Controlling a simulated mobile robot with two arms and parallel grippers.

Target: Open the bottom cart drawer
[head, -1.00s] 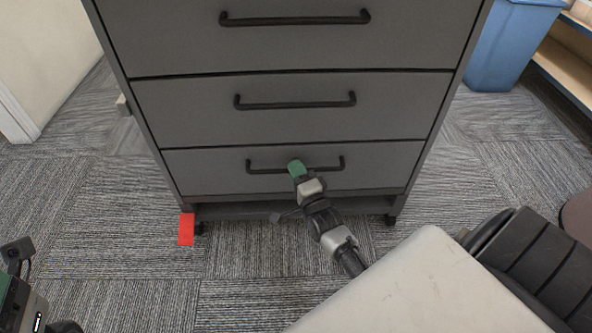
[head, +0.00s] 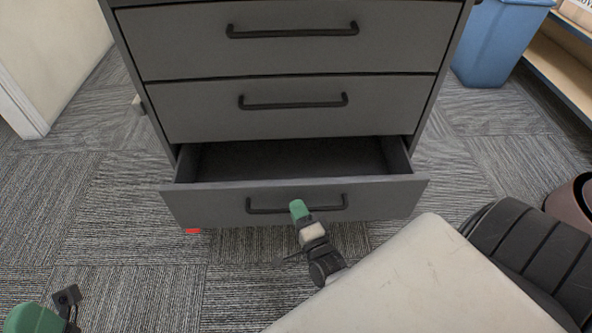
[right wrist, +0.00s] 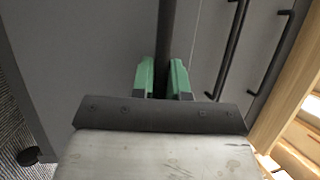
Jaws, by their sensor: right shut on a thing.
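The grey cart (head: 290,60) stands ahead with its drawers facing me. Its bottom drawer (head: 390,197) is pulled out toward me, and the part of its inside that shows looks empty. The upper drawers are shut. My right gripper (head: 298,207) is shut on the black bar handle (head: 328,203) of the bottom drawer. In the right wrist view the handle (right wrist: 166,45) runs between the green fingers (right wrist: 162,78). My left gripper (head: 35,318) shows only in part at the bottom left corner, away from the cart; its fingertips are not clear.
A red marker (head: 192,231) lies on the carpet by the drawer's left front corner, mostly hidden. A blue bin (head: 500,45) and a wooden shelf (head: 560,60) stand at the back right. Carpet on the left (head: 100,200) is clear.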

